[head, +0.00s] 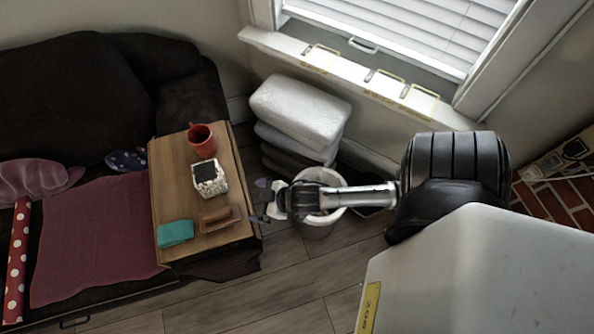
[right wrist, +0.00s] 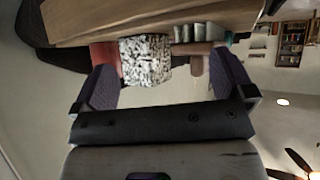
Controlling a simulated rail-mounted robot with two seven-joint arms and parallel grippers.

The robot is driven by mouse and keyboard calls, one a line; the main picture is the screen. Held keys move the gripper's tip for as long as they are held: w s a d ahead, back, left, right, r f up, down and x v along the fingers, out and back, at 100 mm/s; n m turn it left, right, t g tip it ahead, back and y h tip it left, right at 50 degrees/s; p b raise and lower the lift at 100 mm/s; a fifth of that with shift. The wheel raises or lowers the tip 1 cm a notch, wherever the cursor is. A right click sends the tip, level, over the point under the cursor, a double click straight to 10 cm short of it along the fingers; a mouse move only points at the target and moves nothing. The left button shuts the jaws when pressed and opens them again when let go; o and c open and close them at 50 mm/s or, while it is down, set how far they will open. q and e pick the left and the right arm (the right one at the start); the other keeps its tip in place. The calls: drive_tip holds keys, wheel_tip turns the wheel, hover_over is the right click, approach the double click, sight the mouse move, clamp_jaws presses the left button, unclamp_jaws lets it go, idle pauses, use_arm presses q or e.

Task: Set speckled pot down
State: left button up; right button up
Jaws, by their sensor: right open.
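The speckled pot (head: 209,186), a small squarish black-and-white pot with a dark top, stands upright on a wooden board (head: 172,180) by the sofa. My right gripper (head: 264,200) is open, to the right of the pot and apart from it in the head view. In the right wrist view, the pot (right wrist: 145,62) shows upside down between the two spread fingers (right wrist: 165,78), which appear not to touch it. My left gripper is not in view.
A red mug (head: 201,140) stands behind the pot. A brown block-like object (head: 219,218) and a teal folded cloth (head: 175,233) lie in front. A white bin (head: 318,225) stands under my right arm, near stacked pillows (head: 300,108). The board's left middle is clear.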

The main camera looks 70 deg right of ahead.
drive_tip(key=s+a+r+g, duration=0.1)
drive_tip(key=s+a+g, duration=0.1)
drive_tip(key=s, duration=0.4)
drive_tip(key=s+a+r+g, duration=0.2)
drive_tip(key=s+a+g, duration=0.1)
drive_tip(key=s+g, duration=0.2)
drive_tip(key=shift+s+a+h, duration=0.25)
drive_tip(key=shift+s+h, duration=0.15)
drive_tip(key=shift+s, duration=0.6)
drive_tip(key=shift+r, duration=0.1)
